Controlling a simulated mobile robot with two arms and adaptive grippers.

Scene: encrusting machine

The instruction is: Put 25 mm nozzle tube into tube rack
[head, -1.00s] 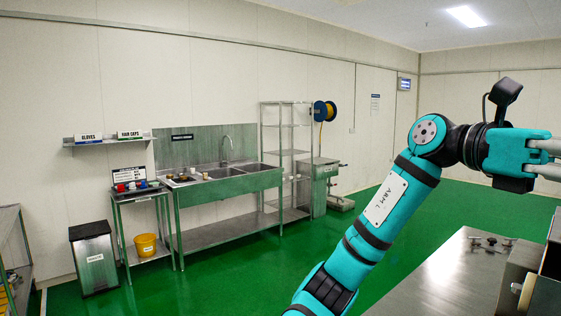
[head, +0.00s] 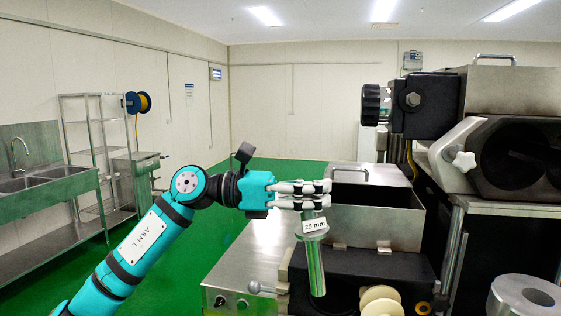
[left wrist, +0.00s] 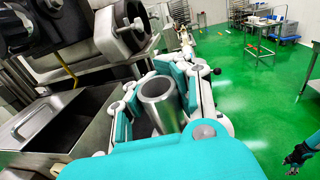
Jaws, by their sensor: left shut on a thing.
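The 25 mm nozzle tube (head: 316,265) is a shiny steel tube with a wider collar and a white "25 mm" label. My left gripper (head: 326,195) is shut on its upper end. The tube hangs nearly upright, slightly tilted, in front of the encrusting machine (head: 375,255). In the left wrist view the tube's open round mouth (left wrist: 157,90) shows between the fingers (left wrist: 160,105). I cannot make out the tube rack in these frames. My right gripper is not in the head view.
An open steel hopper (head: 372,217) stands just behind the tube. A steel worktop (head: 240,268) with knobs lies to its left. A sink unit (head: 50,185) stands at the far left, with green floor between.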

